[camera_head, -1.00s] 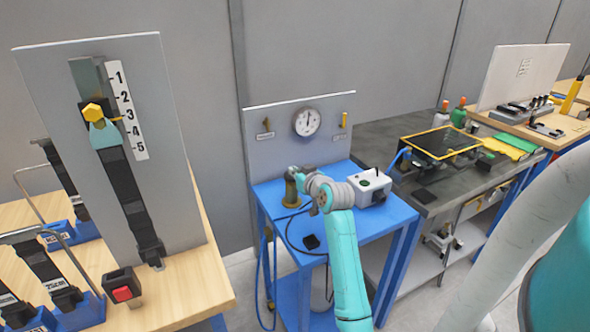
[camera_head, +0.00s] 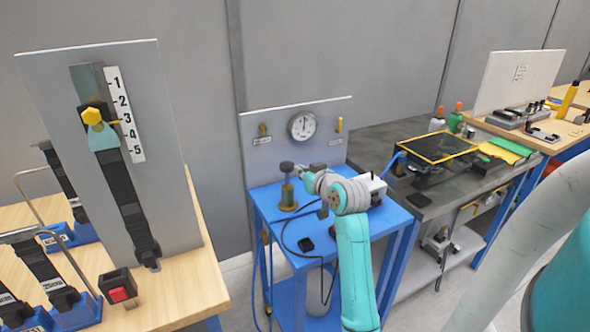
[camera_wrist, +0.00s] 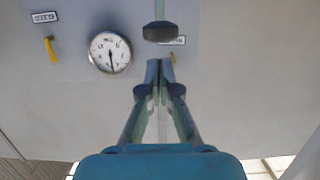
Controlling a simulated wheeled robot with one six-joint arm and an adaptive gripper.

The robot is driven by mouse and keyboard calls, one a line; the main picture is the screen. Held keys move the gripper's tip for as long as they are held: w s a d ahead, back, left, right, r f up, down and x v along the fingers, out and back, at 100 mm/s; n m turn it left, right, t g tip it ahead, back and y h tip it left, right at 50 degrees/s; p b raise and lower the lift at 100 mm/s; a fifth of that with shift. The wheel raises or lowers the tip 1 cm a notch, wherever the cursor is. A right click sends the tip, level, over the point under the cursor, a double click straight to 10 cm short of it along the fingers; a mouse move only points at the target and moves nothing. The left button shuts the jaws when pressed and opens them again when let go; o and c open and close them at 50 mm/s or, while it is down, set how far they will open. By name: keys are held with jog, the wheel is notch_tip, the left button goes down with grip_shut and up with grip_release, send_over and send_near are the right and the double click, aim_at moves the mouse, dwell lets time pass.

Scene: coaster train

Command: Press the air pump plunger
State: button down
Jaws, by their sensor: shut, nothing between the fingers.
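The air pump (camera_head: 288,194) stands on the blue table, with a brass-coloured body on a round base. Its dark plunger knob (camera_head: 286,167) stands up on a rod above the body. In the wrist view the knob (camera_wrist: 160,31) hangs from a pale rod at the upper middle, as that picture is upside down. My gripper (camera_head: 299,169) is shut and empty, just right of the knob in the head view. In the wrist view my fingertips (camera_wrist: 160,64) are together, with a gap in the picture between them and the knob.
The blue table (camera_head: 275,220) has an upright grey panel with a round gauge (camera_head: 302,125), its needle near vertical. A small black block (camera_head: 305,244) and a dark hose lie on the tabletop.

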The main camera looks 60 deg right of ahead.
jog(key=shift+v, duration=1.35)
jog(key=shift+a, duration=0.1)
